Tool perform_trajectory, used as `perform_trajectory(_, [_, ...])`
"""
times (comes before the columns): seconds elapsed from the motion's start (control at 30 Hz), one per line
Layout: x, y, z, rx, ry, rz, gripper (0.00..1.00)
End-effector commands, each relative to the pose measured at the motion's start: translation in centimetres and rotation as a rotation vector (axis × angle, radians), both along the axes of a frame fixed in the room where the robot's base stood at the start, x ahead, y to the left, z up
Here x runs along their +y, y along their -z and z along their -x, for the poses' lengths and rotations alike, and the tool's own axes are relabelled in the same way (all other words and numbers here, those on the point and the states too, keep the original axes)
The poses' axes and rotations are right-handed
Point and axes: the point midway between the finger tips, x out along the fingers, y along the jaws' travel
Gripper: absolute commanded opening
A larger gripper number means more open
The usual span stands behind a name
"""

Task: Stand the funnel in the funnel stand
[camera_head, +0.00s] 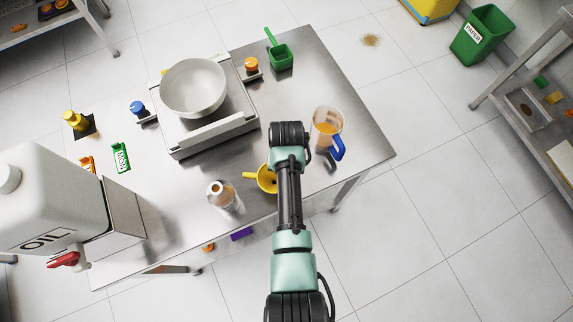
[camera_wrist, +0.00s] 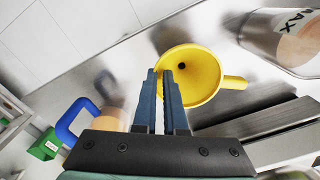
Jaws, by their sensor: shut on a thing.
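The yellow funnel (camera_head: 266,180) is near the front edge of the steel table, partly hidden by my arm, its handle pointing left. In the wrist view the funnel (camera_wrist: 206,66) shows its open mouth and dark outlet hole, with the handle to the right. My gripper (camera_wrist: 168,76) is shut on the funnel's near rim. In the head view its fingertips are hidden under my arm. I cannot tell whether the funnel hangs clear or touches something below. I cannot make out a funnel stand in either view.
A clear jug (camera_head: 326,124) with a blue handle stands right of my arm; a clear bottle (camera_head: 225,197) stands left of the funnel. Behind are a white bowl (camera_head: 193,88) on a steel base (camera_head: 215,134) and a green scoop (camera_head: 280,55). A large oil container (camera_head: 50,195) is at left.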

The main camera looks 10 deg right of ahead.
Motion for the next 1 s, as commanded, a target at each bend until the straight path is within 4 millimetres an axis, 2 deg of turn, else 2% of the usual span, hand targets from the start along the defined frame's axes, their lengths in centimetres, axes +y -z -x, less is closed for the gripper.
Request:
perform_trajectory(0.4, [0.01, -0.01, -0.02, -0.001, 0.000, 0.000, 0.00])
perform_trajectory(0.43, [0.01, -0.01, -0.02, -0.001, 0.000, 0.000, 0.12])
perform_trajectory(0.6, [0.01, -0.01, -0.02, -0.001, 0.000, 0.000, 0.43])
perform_trajectory(1.0, [0.00, -0.43, -0.07, -0.002, 0.000, 0.000, 0.44])
